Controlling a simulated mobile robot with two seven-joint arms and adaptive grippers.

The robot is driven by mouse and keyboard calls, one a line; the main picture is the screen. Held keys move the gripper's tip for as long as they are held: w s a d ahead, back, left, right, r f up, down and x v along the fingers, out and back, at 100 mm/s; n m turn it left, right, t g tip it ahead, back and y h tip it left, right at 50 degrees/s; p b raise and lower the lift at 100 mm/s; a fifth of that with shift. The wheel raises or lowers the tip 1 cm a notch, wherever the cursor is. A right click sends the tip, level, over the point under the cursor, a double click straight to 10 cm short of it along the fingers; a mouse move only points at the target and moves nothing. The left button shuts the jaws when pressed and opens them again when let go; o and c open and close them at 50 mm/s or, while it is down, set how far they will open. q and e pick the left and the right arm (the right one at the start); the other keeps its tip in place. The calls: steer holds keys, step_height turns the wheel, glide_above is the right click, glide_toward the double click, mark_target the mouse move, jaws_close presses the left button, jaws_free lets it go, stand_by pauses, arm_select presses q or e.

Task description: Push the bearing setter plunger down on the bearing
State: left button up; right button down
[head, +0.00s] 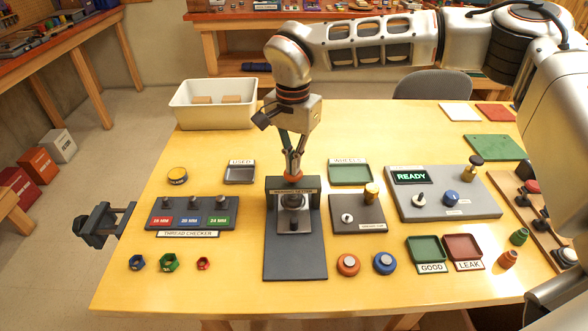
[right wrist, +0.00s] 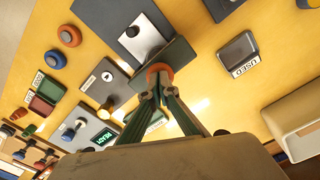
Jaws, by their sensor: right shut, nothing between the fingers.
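The bearing setter stands at the table's middle, with a dark base plate (head: 296,262) and an upright block. Its orange plunger knob (head: 293,179) is at the top, and it also shows in the right wrist view (right wrist: 160,70). My right gripper (head: 294,172) points down with its fingers shut at the knob, apparently touching it from above, and holds nothing. Below the knob, a round metal part (head: 293,201) sits over a silver plate (head: 294,226). I cannot tell whether the round part is the bearing. My left gripper is out of view.
The thread checker (head: 192,216) is at left, and a small grey block with a brass knob (head: 358,214) is close at right. A panel reading READY (head: 450,205) lies further right. A cream bin (head: 213,116) stands behind left. The front table edge is mostly clear.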

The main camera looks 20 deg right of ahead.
steer(key=shift+r+p, duration=1.9)
steer(key=shift+r, duration=0.25)
steer(key=shift+r+p, duration=0.75)
